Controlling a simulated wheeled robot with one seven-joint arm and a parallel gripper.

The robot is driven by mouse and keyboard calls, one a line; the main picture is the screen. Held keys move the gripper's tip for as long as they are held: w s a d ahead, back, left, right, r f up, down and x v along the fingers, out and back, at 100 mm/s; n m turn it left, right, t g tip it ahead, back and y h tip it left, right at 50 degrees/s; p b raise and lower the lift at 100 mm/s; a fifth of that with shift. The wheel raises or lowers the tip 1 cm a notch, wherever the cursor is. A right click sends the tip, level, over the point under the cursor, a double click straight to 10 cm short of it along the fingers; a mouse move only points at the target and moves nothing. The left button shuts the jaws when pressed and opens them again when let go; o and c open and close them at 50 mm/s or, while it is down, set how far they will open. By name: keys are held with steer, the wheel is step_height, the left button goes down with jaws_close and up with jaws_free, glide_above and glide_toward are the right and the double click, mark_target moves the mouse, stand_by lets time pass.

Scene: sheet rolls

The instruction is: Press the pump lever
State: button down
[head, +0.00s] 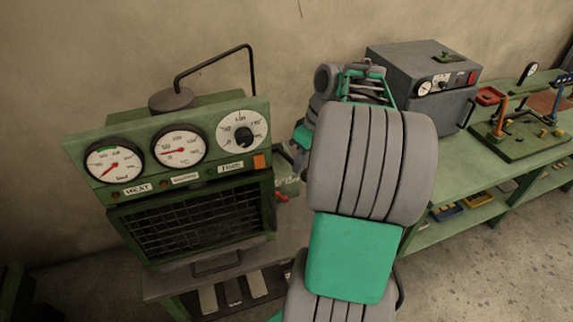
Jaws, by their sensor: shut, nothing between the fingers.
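A green machine (115,208) with dials stands at the left. A black bent bar (213,58) rises behind its top beside a dark round cap (171,99); it looks like a lever, but I cannot be sure it is the pump lever. It stands up with nothing touching it. My grey and green arm reaches up through the middle of the head view, right of the machine. Its far end is mostly hidden behind its own thick links, and I cannot make out the gripper's fingers.
A grey box (403,62) with small gauges stands on the green bench (447,188) at the right, near a green board (520,148) with tools. Floor is bare at lower right.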

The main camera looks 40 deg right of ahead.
steer(key=s+a+f+m+h, duration=0.3)
steer(key=s+a+f+m, duration=0.3)
steer(key=a+m, duration=0.15)
steer(key=a+r+n+t+b, duration=0.1)
steer(key=a+r+n, duration=0.1)
steer(key=a, duration=0.6)
steer(key=a+r+n+t+b, duration=0.1)
steer(key=a+r+n, duration=0.2)
steer(key=a, duration=0.4)
steer(key=shift+w+a+t+y, duration=0.3)
steer(key=shift+w+a, duration=0.05)
steer(key=shift+w, duration=0.05)
steer(key=shift+s, duration=0.15)
